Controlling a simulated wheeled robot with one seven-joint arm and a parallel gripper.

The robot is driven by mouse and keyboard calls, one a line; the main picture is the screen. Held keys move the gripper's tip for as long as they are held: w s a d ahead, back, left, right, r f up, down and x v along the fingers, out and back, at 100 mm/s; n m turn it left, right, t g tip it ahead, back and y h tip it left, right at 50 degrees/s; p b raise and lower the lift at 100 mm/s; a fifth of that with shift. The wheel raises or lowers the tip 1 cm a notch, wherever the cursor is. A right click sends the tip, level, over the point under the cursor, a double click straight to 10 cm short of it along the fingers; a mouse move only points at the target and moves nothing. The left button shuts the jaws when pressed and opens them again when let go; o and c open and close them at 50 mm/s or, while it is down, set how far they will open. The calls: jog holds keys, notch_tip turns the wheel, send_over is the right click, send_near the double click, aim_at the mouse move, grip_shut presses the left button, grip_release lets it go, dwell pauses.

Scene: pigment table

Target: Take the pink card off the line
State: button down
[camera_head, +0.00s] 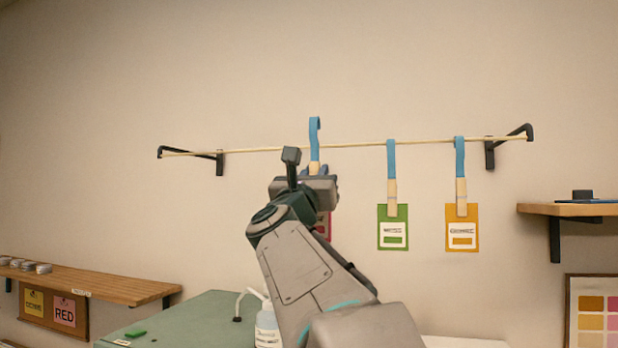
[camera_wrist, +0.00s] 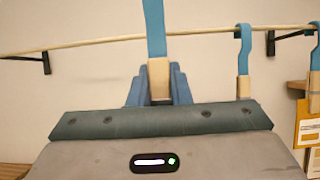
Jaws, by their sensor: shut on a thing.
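The pink card (camera_head: 323,226) shows only as a sliver beside my arm; the arm hides the rest. Its blue hook (camera_head: 314,130) stands higher than the other hooks, with its curved top above the line (camera_head: 265,150). I cannot tell whether the hook still touches the line. My gripper (camera_wrist: 158,88) is shut on the wooden clip (camera_wrist: 158,78) below the blue strap (camera_wrist: 155,28). In the wrist view the strap crosses the line and its top is out of frame.
A green card (camera_head: 393,228) and an orange card (camera_head: 462,228) hang to the right from their own hooks. Black brackets (camera_head: 490,154) hold the line at both ends. Below are a green-topped table (camera_head: 195,318) with a bottle (camera_head: 267,328) and a wooden shelf (camera_head: 110,284) at left.

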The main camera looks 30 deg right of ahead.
jog(key=shift+s+a, duration=0.9)
jog(key=shift+a, duration=0.1)
jog(key=shift+a, duration=0.1)
